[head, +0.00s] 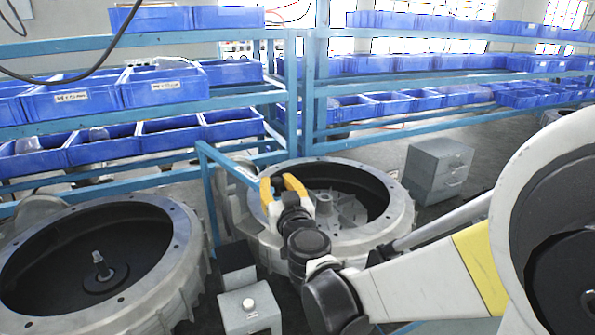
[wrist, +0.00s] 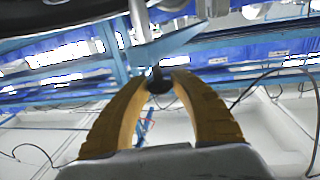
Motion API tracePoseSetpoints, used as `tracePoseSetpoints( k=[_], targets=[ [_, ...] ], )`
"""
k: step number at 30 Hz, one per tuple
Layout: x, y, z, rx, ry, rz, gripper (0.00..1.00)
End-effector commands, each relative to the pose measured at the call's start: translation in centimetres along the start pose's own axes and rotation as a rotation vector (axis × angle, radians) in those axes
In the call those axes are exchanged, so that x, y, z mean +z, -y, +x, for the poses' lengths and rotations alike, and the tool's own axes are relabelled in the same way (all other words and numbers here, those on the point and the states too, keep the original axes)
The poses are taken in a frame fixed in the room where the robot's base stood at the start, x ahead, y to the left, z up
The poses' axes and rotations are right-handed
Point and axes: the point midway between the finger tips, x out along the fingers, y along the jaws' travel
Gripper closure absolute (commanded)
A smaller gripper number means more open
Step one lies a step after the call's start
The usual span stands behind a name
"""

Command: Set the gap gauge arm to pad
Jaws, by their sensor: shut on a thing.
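My gripper (head: 277,181) has two yellow fingers and is over the rim of the right blower housing (head: 392,222). In the wrist view, its fingertips (wrist: 159,76) are closed around a small black knob (wrist: 158,84). A light-blue bar (head: 230,164), which looks like the gap gauge arm, slants from a blue post toward my fingers. A blue bar (wrist: 178,44) with a metal rod (wrist: 139,22) also shows just beyond the knob in the wrist view. Whether the knob joins that bar is unclear. I cannot pick out the pad.
A second blower housing (head: 178,262) with a central shaft stands at the left. A grey box with a white button (head: 249,304) stands between the housings. A grey drawer cabinet (head: 438,170) stands behind right. Blue racks with bins (head: 70,101) line the back.

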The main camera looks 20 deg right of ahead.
Motion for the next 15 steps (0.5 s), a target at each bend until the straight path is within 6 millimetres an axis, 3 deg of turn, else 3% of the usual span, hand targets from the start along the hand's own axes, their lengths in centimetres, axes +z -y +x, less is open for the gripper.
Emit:
tracePoseSetpoints(
  k=[1, 6, 15],
  targets=[
    [-0.1, 1.9, -0.6, 0.016, 0.000, 0.000, 1.00],
    [-0.1, 5.8, -2.0, 0.112, -0.001, -0.002, 1.00],
    [-0.2, 10.5, -3.2, 0.235, -0.003, -0.005, 1.00]
  ],
)
